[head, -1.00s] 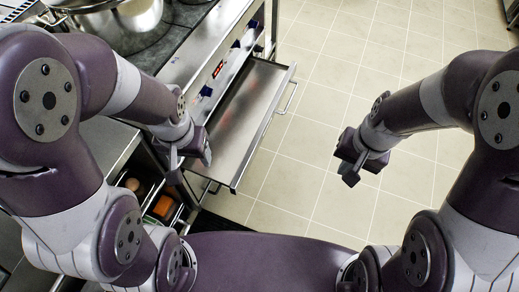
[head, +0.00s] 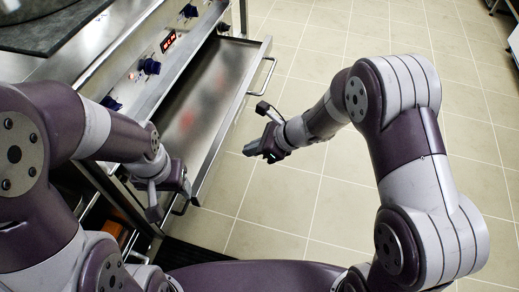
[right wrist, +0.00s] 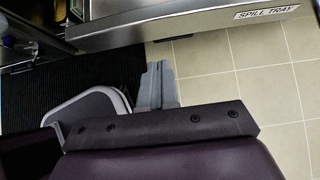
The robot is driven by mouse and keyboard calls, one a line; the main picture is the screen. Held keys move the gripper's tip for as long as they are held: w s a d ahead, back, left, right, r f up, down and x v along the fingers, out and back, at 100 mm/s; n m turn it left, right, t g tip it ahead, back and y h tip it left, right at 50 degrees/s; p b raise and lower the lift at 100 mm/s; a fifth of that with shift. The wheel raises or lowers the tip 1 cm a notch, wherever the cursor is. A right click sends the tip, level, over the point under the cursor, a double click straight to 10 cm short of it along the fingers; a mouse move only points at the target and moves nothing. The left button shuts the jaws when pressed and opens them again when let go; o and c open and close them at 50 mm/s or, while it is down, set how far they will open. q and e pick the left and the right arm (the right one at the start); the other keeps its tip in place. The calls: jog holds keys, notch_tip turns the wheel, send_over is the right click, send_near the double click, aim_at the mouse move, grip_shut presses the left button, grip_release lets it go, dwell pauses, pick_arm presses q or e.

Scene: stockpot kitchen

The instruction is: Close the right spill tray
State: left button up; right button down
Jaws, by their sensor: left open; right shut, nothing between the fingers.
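The spill tray (head: 205,95) is a shallow metal drawer. In the head view it stands pulled out from under the stove front, with a bar handle (head: 262,76) near the far end of its front. In the right wrist view its front panel (right wrist: 180,28) runs along the top and bears a SPILL TRAY label (right wrist: 266,12). My right gripper (head: 252,150) is shut and empty over the floor, outside the tray front and apart from it; its fingers (right wrist: 160,85) point towards the panel. My left gripper (head: 172,203) is open by the tray's near end.
The stove front (head: 150,55) carries blue knobs (head: 151,66) and a red display (head: 168,41). A dark cooktop (head: 60,22) lies at upper left. A dark mat (head: 195,252) lies below the near end. The tiled floor (head: 350,210) right of the tray is clear.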

aim_at(219, 152)
jog(key=a+f, duration=0.1)
jog(key=a, duration=0.1)
jog(key=w+a+f+b, duration=0.1)
jog(key=a, duration=0.1)
jog(key=w+a+f, duration=0.1)
jog(key=a, duration=0.1)
jog(key=shift+w+a+b, duration=0.1)
jog(key=shift+a+b, duration=0.2)
pick_arm(q)
notch_tip(219, 152, down, 2)
jog(key=shift+f, duration=0.15)
pick_arm(e)
jog(key=shift+r, duration=0.1)
